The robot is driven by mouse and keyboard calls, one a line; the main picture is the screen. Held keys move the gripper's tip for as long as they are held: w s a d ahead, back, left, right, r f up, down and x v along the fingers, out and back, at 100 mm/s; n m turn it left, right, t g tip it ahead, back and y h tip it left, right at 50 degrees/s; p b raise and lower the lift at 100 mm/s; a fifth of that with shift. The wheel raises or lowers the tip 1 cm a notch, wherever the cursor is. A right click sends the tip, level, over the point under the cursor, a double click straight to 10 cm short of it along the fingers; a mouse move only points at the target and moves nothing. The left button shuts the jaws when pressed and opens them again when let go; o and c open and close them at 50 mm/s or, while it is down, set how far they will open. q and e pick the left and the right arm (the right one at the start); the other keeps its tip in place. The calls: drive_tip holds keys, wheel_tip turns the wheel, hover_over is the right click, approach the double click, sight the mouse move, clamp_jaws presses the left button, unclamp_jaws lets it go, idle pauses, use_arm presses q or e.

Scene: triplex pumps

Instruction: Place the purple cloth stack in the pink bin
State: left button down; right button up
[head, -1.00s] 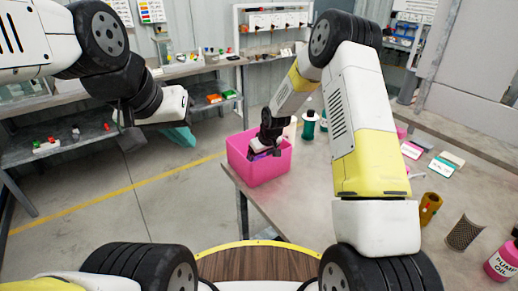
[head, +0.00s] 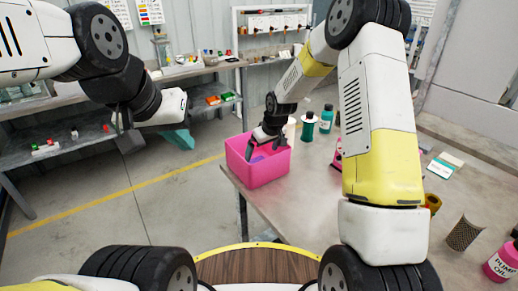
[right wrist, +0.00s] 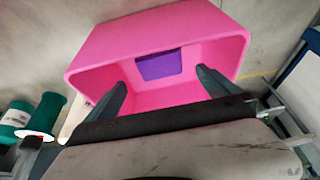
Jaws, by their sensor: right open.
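The pink bin (head: 262,172) stands on the near left corner of the workbench; in the right wrist view (right wrist: 95,60) I look into its opening. The purple cloth stack (right wrist: 160,64) lies inside it, against the far inner wall in that view; a bit of the purple cloth (head: 257,159) also shows in the head view. My right gripper (head: 262,146) is over the bin opening. Its fingers (right wrist: 163,82) are spread wide, with the cloth apart beyond them. My left gripper (head: 178,138) hangs at the left, away from the bin; its jaw state is unclear.
Green bottles (head: 308,127) stand on the workbench just right of the bin. A patterned cup (head: 464,233) and a pink oil bottle (head: 500,263) are at its right. Shelves with small parts (head: 50,147) line the back left. Floor lies clear left of the workbench.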

drive_tip(key=s+d+r+m, duration=0.1)
drive_tip(key=s+d+r, duration=0.2)
drive_tip(key=s+r, duration=0.3)
drive_tip(key=s+d+r+m+t+h, duration=0.1)
drive_tip(key=s+d+r, duration=0.15)
drive_tip(key=r, duration=0.55)
drive_tip(key=s+d+r+m, duration=0.1)
drive_tip(key=s+d+r, duration=0.2)
drive_tip(key=s+r, duration=0.3)
drive_tip(key=s+d+r+m, duration=0.1)
drive_tip(key=s+d+r, duration=0.1)
drive_tip(key=s, duration=0.7)
drive_tip(key=s+d+r+m+t, duration=0.1)
drive_tip(key=s+r, duration=0.3)
drive_tip(key=s, duration=0.5)
drive_tip(key=shift+s+d+r+m+y, duration=0.2)
drive_tip(key=shift+s+d+m+y, duration=0.15)
drive_tip(key=shift+m, duration=0.25)
